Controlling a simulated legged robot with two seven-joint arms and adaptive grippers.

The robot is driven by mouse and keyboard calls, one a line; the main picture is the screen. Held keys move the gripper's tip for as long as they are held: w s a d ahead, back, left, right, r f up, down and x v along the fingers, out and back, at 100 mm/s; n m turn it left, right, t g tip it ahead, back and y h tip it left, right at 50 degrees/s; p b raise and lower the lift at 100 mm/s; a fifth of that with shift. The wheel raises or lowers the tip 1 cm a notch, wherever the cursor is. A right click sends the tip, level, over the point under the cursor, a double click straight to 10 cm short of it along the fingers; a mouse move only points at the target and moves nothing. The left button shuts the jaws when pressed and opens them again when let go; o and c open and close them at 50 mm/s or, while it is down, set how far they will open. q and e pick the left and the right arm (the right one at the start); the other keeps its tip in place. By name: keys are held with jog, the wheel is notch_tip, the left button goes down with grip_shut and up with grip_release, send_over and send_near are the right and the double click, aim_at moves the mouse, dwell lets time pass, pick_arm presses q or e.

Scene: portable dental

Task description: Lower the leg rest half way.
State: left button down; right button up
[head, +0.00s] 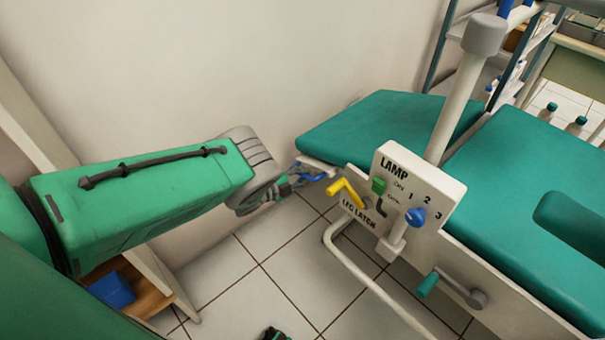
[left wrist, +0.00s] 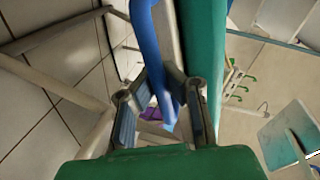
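The leg rest (head: 385,125) is the teal padded section at the far end of the chair; it lies close to level with the seat (head: 530,165). A blue handle (head: 314,177) sticks out at its left end. My left gripper (head: 298,178) is at this handle. In the left wrist view, the fingertips (left wrist: 164,76) close in from both sides on the blue handle (left wrist: 148,35), beside the teal pad. The yellow lever (head: 345,190) sits by the words LEG LATCH on the white panel (head: 420,175). A small dark part at the bottom edge may be my right gripper (head: 274,334).
The panel also carries a LAMP label, a green knob (head: 379,186) and a blue knob (head: 415,216). A lamp post (head: 460,95) rises behind it. A crank (head: 455,285) is on the chair's side. White tube legs (head: 370,285) stand on the tiled floor below.

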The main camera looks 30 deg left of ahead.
pick_arm(q)
jog(key=c, duration=1.9)
grip_release()
jog(key=shift+s+d+f, duration=0.15)
jog(key=shift+s+f, duration=0.15)
jog(key=o, duration=0.3)
jog(key=shift+r, duration=0.15)
jog(key=shift+o, duration=0.2)
jog(key=shift+w+a, duration=0.1)
jog(key=shift+a, duration=0.25)
pick_arm(e)
jog(key=shift+s+a+r, duration=0.1)
jog(key=shift+a, duration=0.2)
pick_arm(q)
jog(key=shift+a, duration=0.1)
jog(key=v, duration=1.2)
pick_arm(e)
jog(key=shift+d, duration=0.15)
